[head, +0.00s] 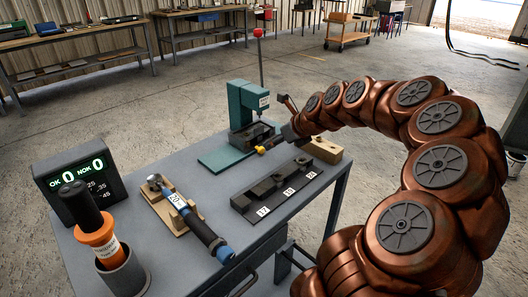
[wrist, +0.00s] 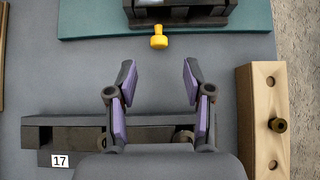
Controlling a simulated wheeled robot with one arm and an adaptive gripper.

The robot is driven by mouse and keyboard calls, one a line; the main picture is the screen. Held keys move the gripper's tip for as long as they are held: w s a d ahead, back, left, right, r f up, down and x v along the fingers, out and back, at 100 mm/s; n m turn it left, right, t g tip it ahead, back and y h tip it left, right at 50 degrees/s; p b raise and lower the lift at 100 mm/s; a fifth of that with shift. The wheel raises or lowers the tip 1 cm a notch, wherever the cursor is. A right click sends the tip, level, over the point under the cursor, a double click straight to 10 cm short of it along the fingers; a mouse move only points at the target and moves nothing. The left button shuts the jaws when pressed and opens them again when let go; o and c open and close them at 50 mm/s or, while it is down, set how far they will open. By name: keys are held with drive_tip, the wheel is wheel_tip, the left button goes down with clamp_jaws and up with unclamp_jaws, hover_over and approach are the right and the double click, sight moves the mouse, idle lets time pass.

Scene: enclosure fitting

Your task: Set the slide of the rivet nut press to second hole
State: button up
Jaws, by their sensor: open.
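The teal rivet nut press (head: 240,105) stands at the far end of the grey table, with a red-knobbed lever rising above it. At its base is a dark slide block (wrist: 185,14) with a yellow knob (wrist: 159,38) on the side facing my gripper. The knob also shows in the head view (head: 261,150). My gripper (wrist: 159,68) is open and empty, its purple-padded fingers pointing at the knob. The knob lies just beyond the fingertips, roughly centred between them, with no visible contact. The slide's holes cannot be made out.
A dark block rack (head: 275,190) with number labels lies under my gripper; its 17 label (wrist: 60,160) shows. A wooden block (wrist: 262,110) with holes and a brass piece sits to the right.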

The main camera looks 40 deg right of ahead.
sight(263, 149)
drive_tip(key=shift+p+x, duration=0.4)
drive_tip(key=shift+x, duration=3.45)
drive_tip(key=shift+c, duration=0.2)
drive_tip(key=shift+a, duration=0.1)
clamp_jaws()
